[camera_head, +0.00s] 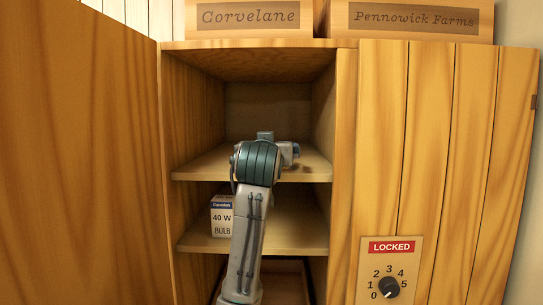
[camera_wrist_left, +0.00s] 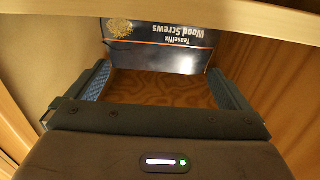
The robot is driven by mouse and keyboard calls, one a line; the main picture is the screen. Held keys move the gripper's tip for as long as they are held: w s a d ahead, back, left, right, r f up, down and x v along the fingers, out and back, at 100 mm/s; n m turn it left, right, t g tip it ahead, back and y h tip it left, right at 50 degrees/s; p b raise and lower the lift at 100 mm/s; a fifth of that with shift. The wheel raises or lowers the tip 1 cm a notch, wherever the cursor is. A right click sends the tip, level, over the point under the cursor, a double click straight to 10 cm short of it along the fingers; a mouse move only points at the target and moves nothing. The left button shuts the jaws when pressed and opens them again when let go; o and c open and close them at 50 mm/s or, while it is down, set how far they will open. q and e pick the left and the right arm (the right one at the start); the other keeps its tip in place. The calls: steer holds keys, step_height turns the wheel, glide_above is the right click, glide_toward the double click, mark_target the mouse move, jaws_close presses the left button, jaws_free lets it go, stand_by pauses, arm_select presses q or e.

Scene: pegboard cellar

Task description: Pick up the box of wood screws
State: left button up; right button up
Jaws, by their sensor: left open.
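The box of wood screws (camera_wrist_left: 158,48) shows in the left wrist view as a dark box with white lettering, upside down in the picture, with a picture of screws at one corner. My left gripper (camera_wrist_left: 159,72) is open, with its blue-padded fingers on either side of the box's near end; I cannot tell how far they reach along it. No finger visibly touches it. In the head view my left arm (camera_head: 256,165) reaches up to the cabinet's upper shelf (camera_head: 312,168) and hides the box. My right gripper is in neither view.
A light bulb box (camera_head: 221,217) stands on the lower shelf (camera_head: 300,236), left of my arm. Cabinet walls close in on both sides. A locked door with a dial (camera_head: 389,287) is at right. Two wooden crates, Corvelane (camera_head: 249,30) and Pennowick Farms (camera_head: 410,32), sit on top.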

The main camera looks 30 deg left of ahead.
arm_select(q)
steer(key=shift+p+x, duration=0.55)
steer(key=shift+x, duration=0.45)
steer(key=p+x, duration=0.3)
steer(key=x, duration=0.1)
steer(key=shift+w+d+f, duration=0.1)
steer(key=shift+w+f, duration=0.05)
steer(key=shift+f, duration=0.15)
steer(key=shift+w+f, duration=0.2)
steer(key=shift+w, duration=0.05)
steer(key=shift+c, duration=0.2)
steer(key=c, duration=1.1)
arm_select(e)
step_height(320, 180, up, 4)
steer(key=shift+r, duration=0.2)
